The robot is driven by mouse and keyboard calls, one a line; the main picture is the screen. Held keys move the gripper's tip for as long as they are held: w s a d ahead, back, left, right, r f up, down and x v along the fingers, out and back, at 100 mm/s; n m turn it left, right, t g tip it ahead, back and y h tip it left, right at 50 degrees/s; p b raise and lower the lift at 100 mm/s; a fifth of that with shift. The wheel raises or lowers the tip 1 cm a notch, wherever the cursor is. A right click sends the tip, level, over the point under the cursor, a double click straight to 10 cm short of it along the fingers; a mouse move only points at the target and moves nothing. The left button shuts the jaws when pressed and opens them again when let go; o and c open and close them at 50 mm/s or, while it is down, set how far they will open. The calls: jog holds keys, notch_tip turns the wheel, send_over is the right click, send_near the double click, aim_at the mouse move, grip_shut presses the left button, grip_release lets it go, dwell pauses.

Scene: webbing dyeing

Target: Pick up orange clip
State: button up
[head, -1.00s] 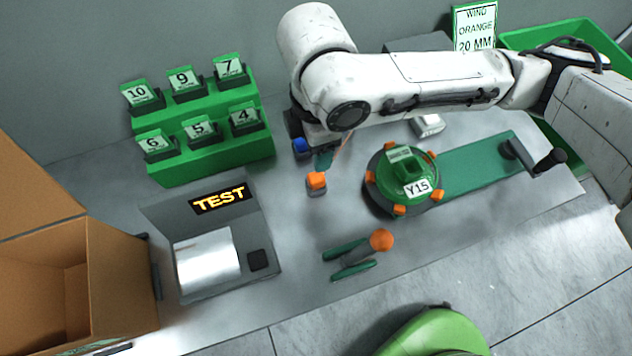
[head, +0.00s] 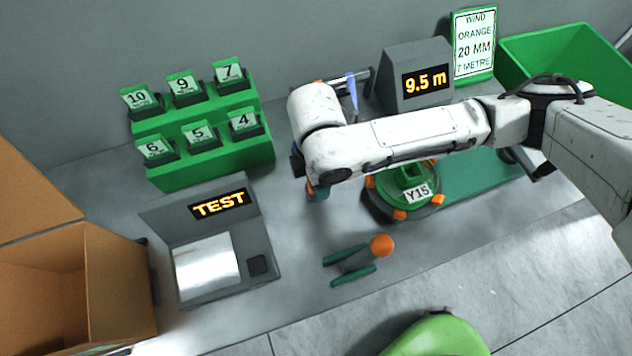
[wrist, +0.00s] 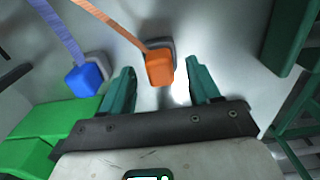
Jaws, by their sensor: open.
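The orange clip (wrist: 159,70) shows in the wrist view as an orange block on a grey base, with an orange strip running from it to the upper left. My gripper (wrist: 161,77) is open, with one green finger on each side of the clip. I cannot tell whether the fingers reach down around it or are still above it. In the head view my gripper (head: 318,191) points down at the bench below my arm and hides most of the clip.
A blue clip (wrist: 84,79) with a blue strip lies left of the orange one. The green reel marked Y15 (head: 403,195) stands close to the right. The TEST unit (head: 215,255) and an orange-knobbed tool (head: 381,246) lie nearer the front. A green numbered rack (head: 205,150) stands left.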

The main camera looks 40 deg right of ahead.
jog(key=shift+c, duration=0.2)
jog(key=c, duration=1.1)
